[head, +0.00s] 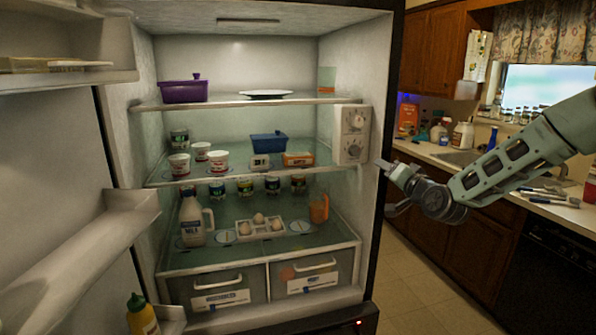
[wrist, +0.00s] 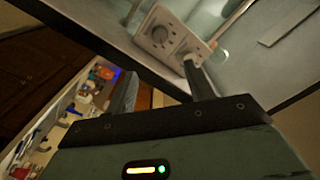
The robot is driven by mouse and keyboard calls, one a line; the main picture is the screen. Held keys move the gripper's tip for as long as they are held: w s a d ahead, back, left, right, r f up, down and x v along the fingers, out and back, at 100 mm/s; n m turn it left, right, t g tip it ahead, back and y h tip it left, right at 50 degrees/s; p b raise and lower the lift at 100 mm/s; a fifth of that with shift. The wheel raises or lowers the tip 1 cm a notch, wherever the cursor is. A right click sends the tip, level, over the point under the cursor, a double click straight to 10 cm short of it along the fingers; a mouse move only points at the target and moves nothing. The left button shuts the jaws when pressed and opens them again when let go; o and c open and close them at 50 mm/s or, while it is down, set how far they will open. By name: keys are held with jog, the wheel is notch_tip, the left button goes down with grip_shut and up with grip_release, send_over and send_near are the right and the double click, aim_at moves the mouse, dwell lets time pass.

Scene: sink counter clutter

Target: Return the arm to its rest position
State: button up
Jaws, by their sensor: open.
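My arm (head: 520,158) reaches in from the right side of the head view, in front of the counter. My gripper (head: 386,186) is at its left end, beside the right edge of the open fridge. In the wrist view my gripper (wrist: 160,76) has its two dark fingers apart, with nothing held between them. Beyond the fingers are the fridge edge and the white control box (wrist: 174,36) with its dials. The control box also shows in the head view (head: 352,134), to the left of my gripper.
The fridge holds a purple pot (head: 183,91), a blue container (head: 268,143), a milk jug (head: 192,221) and an egg tray (head: 260,230). Its open door (head: 45,190) stands left. A cluttered counter (head: 440,153) runs behind my arm. The floor (head: 405,270) below my gripper is clear.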

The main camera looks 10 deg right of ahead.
jog(key=s+a+f+n+g+y+b, duration=0.1)
jog(key=s+a+f+n+g+y, duration=0.15)
jog(key=a, duration=0.45)
jog(key=s+a+f+n+g+y+b, duration=0.1)
jog(key=s+a+f+n+g, duration=0.2)
jog(key=a, duration=0.4)
jog(key=s+a+f+n+g+b, duration=0.4)
jog(key=s+a+f, duration=0.3)
jog(key=s+a, duration=0.45)
jog(key=s+f+n+g+h+b, duration=0.1)
jog(key=s+g, duration=0.3)
jog(key=s, duration=1)
jog(key=s+f+n+g+h+b, duration=0.1)
jog(key=s+f+n+g+h, duration=0.1)
jog(key=s, duration=1.2)
jog(key=a+n+g+h, duration=0.1)
jog(key=n+g, duration=0.1)
jog(key=shift+s+n+b, duration=0.3)
jog(key=shift+n+b, duration=0.05)
jog(key=shift+b, duration=0.05)
